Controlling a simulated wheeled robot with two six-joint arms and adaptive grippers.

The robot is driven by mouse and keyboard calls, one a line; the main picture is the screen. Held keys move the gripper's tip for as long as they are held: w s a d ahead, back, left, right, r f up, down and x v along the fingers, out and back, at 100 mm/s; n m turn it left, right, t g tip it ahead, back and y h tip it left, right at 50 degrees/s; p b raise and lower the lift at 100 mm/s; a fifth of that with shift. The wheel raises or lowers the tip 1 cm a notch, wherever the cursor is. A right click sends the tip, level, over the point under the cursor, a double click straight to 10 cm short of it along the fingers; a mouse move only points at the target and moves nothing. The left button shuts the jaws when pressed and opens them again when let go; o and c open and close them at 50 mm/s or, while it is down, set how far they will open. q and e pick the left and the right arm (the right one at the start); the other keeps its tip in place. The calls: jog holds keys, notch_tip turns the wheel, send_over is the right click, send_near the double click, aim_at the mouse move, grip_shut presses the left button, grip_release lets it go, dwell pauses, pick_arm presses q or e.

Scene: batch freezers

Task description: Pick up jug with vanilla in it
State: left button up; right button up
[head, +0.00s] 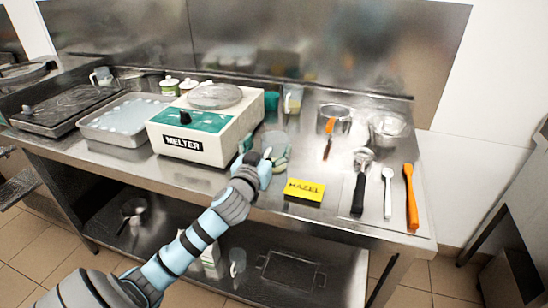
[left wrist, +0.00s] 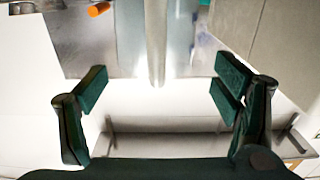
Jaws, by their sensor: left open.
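My left gripper (head: 264,158) is open at the front of the counter, just right of the melter. A clear jug (head: 275,140) stands right behind its fingers, partly hidden by them; I cannot tell whether they touch it. In the left wrist view the jaws (left wrist: 162,82) are wide apart, with a blurred, pale upright shape (left wrist: 156,40) between them that I cannot identify. Another clear jug (head: 293,98) stands farther back, and one more (head: 102,76) is at the back left. No label or content reading vanilla is legible. My right gripper is not in view.
The white melter (head: 185,145) stands left of the gripper, beside a steel tray (head: 125,118). A yellow HAZEL card (head: 305,190) lies to the right. Farther right are a scoop (head: 360,185), a white spoon (head: 388,190), an orange spatula (head: 410,195) and steel bowls (head: 388,130).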

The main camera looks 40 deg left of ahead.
pick_arm(q)
jog(key=x, duration=0.3)
jog(key=shift+w, duration=0.45)
jog(key=c, duration=1.6)
